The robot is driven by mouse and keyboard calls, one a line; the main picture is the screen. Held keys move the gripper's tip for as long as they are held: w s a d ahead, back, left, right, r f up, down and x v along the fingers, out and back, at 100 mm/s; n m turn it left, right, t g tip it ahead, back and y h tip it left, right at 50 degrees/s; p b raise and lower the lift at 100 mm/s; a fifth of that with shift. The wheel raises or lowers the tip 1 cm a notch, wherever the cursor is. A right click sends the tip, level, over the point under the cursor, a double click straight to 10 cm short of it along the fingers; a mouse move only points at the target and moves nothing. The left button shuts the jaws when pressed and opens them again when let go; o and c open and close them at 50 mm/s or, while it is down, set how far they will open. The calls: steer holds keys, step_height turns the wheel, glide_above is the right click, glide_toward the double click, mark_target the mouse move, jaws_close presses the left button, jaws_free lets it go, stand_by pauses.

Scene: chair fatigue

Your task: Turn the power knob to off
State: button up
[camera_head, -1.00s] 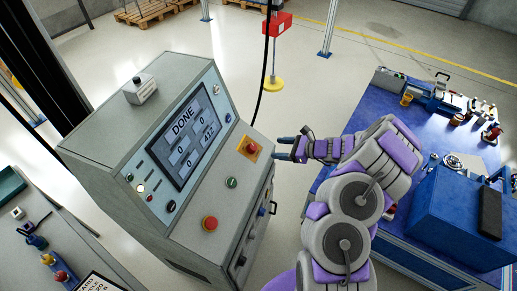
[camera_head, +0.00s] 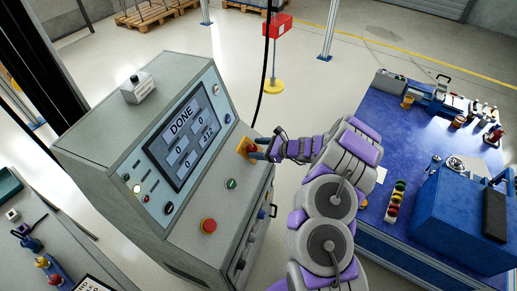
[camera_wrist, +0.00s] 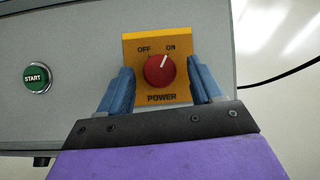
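The power knob (camera_wrist: 159,70) is red and sits on a yellow plate (camera_wrist: 140,46) marked OFF, ON and POWER. Its white pointer line is tilted up and right, toward ON. My gripper (camera_wrist: 160,78) is open, with one blue finger on each side of the knob and a visible gap to it on both sides. In the head view the gripper (camera_head: 256,148) reaches the yellow plate (camera_head: 243,146) on the console's right side and hides most of the knob.
A blue workbench (camera_head: 376,120) stands to the right. A black cable (camera_head: 263,90) hangs behind the console.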

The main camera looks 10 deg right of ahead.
steer(key=c, duration=1)
steer(key=shift+w+d+n, duration=0.1)
steer(key=shift+n, duration=0.3)
steer(key=shift+w+d+n+g+y, duration=0.1)
steer(key=shift+n+g+y, duration=0.3)
steer(key=shift+n+g, duration=0.6)
steer(key=n, duration=0.1)
steer(key=n+g, duration=0.1)
steer(key=n, duration=0.1)
steer(key=shift+w+g+b, duration=0.2)
steer(key=shift+g+b, duration=0.1)
steer(key=shift+b, duration=0.05)
steer(key=n+g, duration=0.1)
steer(key=n, duration=0.1)
steer(key=n+g, duration=0.1)
steer(key=n, duration=0.1)
steer(key=n+g+b, duration=0.1)
steer(key=n, duration=0.1)
steer(key=shift+w+r, duration=0.1)
steer(key=shift+w, duration=0.15)
steer(key=shift+w+r+n+g, duration=0.15)
steer(key=shift+n+g, duration=0.45)
steer(key=shift+n, duration=0.5)
steer(key=o, duration=1)
